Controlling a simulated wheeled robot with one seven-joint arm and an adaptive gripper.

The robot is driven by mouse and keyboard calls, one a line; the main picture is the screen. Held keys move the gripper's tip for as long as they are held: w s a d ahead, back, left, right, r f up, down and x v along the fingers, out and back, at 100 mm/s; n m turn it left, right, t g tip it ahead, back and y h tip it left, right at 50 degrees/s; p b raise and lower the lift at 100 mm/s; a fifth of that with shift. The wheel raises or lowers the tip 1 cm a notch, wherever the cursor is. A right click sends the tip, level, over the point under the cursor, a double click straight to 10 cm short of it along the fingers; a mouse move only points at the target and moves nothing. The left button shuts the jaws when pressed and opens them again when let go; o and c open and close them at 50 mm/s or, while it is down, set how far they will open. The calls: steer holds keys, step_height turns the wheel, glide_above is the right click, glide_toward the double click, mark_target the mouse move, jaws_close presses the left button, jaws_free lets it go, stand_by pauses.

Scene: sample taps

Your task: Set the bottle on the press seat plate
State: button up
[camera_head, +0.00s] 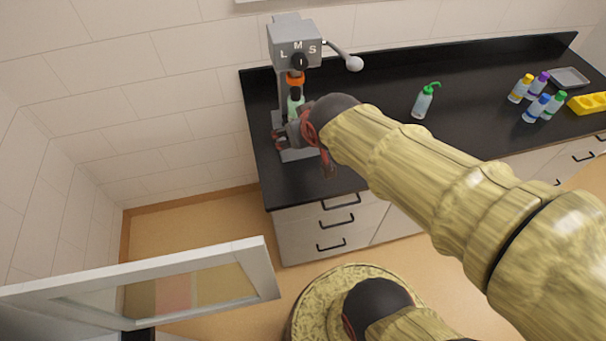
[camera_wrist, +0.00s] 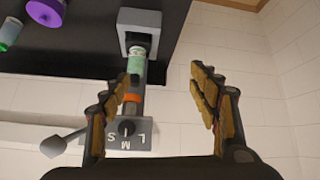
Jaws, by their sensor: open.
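The press (camera_head: 293,43) stands at the left end of the black counter, with an orange collar under its head. The pale green bottle (camera_wrist: 135,63) is upright between the collar and the grey press base with the seat plate (camera_wrist: 139,19). The wrist view is upside down; there the bottle's foot appears to be on the plate, though exact contact is too small to tell. The bottle's upper part shows in the head view (camera_head: 295,103); my arm and gripper hide its lower part. My gripper (camera_wrist: 161,78) is open and empty, its fingers apart from the bottle.
The press lever ends in a grey ball (camera_head: 354,64) at right. A green-capped wash bottle (camera_head: 422,103) stands mid-counter. Several capped bottles (camera_head: 537,107), a grey tray (camera_head: 570,77) and a yellow rack (camera_head: 590,103) are far right. A framed glass panel (camera_head: 150,285) stands at lower left.

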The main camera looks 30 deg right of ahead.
steer(key=s+a+r+g, duration=0.1)
steer(key=s+a, duration=0.2)
steer(key=s, duration=0.3)
steer(key=s+a+r+n+g+y, duration=0.1)
steer(key=s+a, duration=0.2)
steer(key=s, duration=0.4)
steer(key=shift+s+a+r+y, duration=0.15)
steer(key=shift+a+r+y, duration=0.1)
steer(key=shift+y, duration=0.05)
step_height(320, 180, down, 9)
steer(key=b, duration=0.8)
steer(key=shift+r+b, duration=0.2)
steer(key=shift+b, duration=0.1)
steer(key=shift+r, duration=0.15)
steer(key=shift+c, duration=0.6)
